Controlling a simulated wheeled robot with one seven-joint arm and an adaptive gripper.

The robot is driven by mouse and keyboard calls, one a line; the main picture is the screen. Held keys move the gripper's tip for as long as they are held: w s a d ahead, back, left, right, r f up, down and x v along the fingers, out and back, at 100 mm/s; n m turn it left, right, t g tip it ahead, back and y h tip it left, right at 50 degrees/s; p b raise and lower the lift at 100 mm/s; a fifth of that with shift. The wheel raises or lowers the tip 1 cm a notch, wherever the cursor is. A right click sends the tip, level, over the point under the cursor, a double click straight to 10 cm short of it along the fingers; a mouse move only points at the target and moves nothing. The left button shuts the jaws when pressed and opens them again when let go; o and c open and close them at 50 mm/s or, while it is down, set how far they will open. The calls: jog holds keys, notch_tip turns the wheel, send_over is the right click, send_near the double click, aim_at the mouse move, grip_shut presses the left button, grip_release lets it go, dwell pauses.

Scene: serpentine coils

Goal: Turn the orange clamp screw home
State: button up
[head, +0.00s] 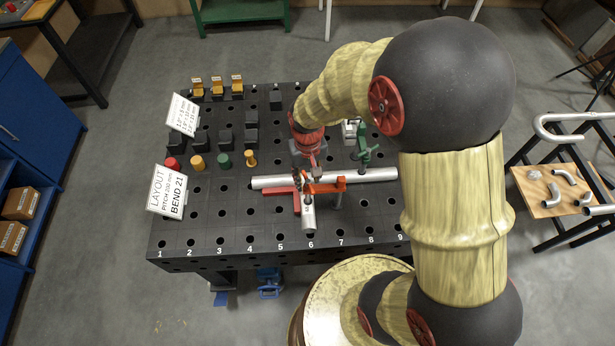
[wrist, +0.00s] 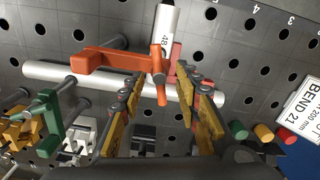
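The orange clamp (head: 328,187) sits over the metal tubes on the black table; it also shows in the wrist view (wrist: 105,60). Its orange screw with a cross handle (wrist: 158,68) stands at the end of the clamp arm, beside a short tube marked 48 (wrist: 170,25). My gripper (wrist: 157,88) is open, its yellow-padded fingers apart, with the screw handle showing in the gap between the fingertips. I cannot tell whether either finger touches the handle. In the head view my gripper (head: 314,170) is above the clamp and partly hides the screw.
A long tube (head: 270,182) runs across the perforated table. A green clamp (head: 364,148) stands to the right, also in the wrist view (wrist: 46,122). Colored knobs (head: 197,162) and a layout sign (head: 167,192) are at the left. The front of the table is mostly clear.

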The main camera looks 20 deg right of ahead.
aim_at(308, 180)
notch_tip(308, 180, up, 12)
dwell(0.8)
